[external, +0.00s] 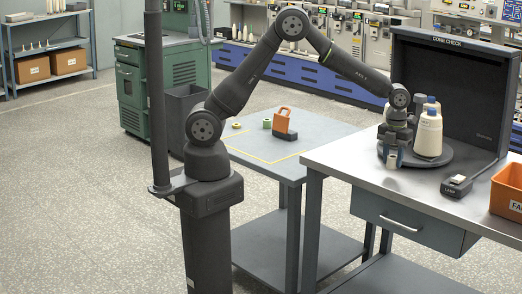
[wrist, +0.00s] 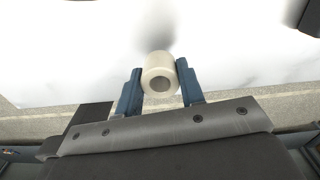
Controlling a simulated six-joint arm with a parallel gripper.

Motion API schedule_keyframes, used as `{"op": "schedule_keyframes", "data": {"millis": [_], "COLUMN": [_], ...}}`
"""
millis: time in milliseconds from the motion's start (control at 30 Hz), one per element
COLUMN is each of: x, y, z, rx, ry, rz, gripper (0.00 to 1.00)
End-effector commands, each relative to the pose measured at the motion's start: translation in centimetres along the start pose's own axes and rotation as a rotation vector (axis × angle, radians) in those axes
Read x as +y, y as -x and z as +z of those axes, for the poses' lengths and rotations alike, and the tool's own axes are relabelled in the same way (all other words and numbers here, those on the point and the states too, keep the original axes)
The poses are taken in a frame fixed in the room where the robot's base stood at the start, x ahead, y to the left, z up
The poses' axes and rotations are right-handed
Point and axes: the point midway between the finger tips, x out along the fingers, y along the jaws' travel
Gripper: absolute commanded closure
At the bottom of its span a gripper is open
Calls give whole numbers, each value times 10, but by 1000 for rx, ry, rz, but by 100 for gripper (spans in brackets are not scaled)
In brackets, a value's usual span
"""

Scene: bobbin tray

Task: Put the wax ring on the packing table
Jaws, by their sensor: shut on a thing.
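My gripper (wrist: 160,88) is shut on a pale cream ring (wrist: 149,84) with a round hole, which I take to be the wax ring. The ring sits between the two blue fingers in the wrist view. In the external view my gripper (external: 392,160) points down over the metal-topped table (external: 345,158), beside the left part of a dark round plate (external: 446,157). The ring is hard to make out there. Neither table in the external view shows a label naming it the packing table.
White cones (external: 429,135) with blue tops stand on the plate, close right of my gripper, before a dark CONE CHECK panel (external: 448,80). An orange bin (external: 506,190) is at the right. A lower grey table (external: 296,160) holds small rings and an orange-handled item (external: 284,122).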

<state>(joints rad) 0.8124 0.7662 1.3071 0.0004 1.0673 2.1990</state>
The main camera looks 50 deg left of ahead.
Motion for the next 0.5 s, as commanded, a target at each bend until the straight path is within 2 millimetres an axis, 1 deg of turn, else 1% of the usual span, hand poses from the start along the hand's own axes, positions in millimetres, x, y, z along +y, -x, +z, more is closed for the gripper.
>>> {"op": "schedule_keyframes", "data": {"millis": [33, 100, 200, 500], "x": [0, 0, 0, 0], "y": [-9, -20, -29, -31], "z": [-1, -1, -1, -1], "rx": [2, 2, 1, 0], "ry": [0, 0, 0, 0], "rz": [3, 3, 1, 0], "gripper": [86, 86, 86, 86]}}
